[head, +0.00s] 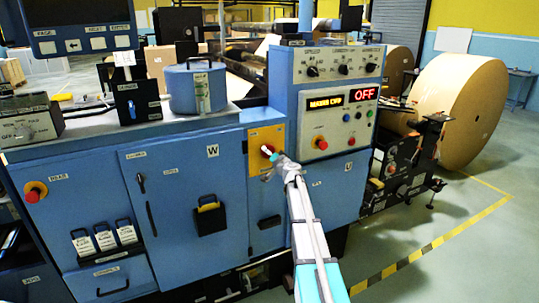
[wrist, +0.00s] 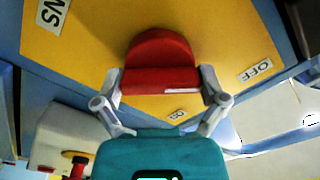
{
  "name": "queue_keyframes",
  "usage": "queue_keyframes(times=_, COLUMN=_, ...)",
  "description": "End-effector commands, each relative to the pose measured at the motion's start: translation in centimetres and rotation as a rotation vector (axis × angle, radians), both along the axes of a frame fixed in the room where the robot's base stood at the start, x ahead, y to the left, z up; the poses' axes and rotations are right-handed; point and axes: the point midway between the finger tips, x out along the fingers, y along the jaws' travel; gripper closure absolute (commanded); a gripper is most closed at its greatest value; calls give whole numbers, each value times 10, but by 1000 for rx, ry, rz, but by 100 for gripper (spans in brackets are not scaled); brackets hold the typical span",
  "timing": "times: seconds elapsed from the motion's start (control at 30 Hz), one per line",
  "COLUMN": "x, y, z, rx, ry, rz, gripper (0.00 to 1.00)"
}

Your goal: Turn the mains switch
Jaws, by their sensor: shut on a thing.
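The mains switch is a red rotary handle (wrist: 158,50) on a yellow plate (wrist: 85,35) in the wrist view. My gripper (wrist: 160,84) has one finger on each side of the handle and is shut on it. A label reading OFF is at the plate's right, and one ending in NS is at upper left. A small label below the handle is hard to read. In the head view the yellow plate (head: 256,136) is on the blue cabinet front, and my gripper (head: 275,160) reaches it from below, partly hiding the handle.
The console (head: 325,70) above right has a red OFF display (head: 366,94) and an amber display. Red stop buttons (head: 35,192) sit on the cabinet. A large kraft roll (head: 465,110) stands at right. Floor at lower right is clear beyond a striped line (head: 430,246).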

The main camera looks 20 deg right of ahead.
Motion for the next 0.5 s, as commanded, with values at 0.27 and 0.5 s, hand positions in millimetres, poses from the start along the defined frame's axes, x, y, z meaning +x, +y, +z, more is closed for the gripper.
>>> queue_keyframes(times=0.27, x=0, y=0, z=0, rx=112, ry=4, rz=1, gripper=56)
queue_keyframes(times=0.5, x=0, y=0, z=0, rx=294, ry=10, rz=1, gripper=56)
